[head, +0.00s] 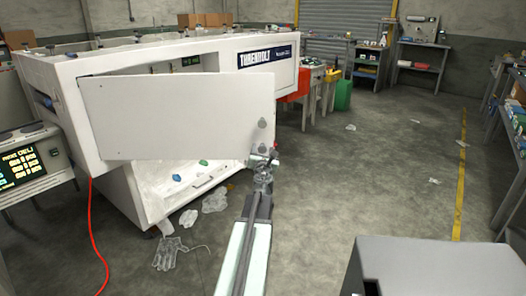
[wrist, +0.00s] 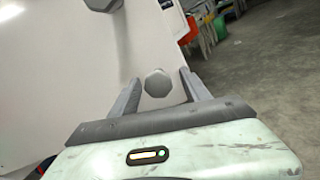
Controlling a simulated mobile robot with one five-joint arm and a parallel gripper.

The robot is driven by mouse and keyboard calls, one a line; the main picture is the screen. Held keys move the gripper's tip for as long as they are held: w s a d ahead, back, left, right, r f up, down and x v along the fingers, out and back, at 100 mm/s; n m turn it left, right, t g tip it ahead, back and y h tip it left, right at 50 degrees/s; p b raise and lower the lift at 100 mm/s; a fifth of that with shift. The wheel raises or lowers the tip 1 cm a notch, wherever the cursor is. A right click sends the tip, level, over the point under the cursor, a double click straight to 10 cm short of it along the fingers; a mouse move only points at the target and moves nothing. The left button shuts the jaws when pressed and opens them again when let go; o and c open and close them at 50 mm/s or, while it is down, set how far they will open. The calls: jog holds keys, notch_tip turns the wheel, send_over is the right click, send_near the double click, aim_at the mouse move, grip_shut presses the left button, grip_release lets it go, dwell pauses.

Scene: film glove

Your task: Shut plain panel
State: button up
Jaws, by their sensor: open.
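The plain panel (head: 170,115) is a flat white door on the front of the white machine (head: 45,75). It stands open, swung out at an angle from its left side, with a dark gap behind its top edge. Two grey knobs sit near its free right edge; the upper one (head: 262,124) is clear of my gripper. My gripper (head: 263,158) is at the panel's lower right corner. In the wrist view my gripper (wrist: 159,78) is open, with the lower knob (wrist: 158,84) between its fingers. I cannot tell whether the fingers touch it.
Clear plastic scraps (head: 215,200) and a glove (head: 178,254) lie on the floor below the panel. A red cable (head: 95,235) hangs at the left by a control box (head: 30,165). A grey box (head: 440,268) stands front right. The floor (head: 370,170) to the right is mostly free.

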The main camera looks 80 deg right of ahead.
grip_shut()
jog(key=shift+s, duration=0.15)
dwell(1.1)
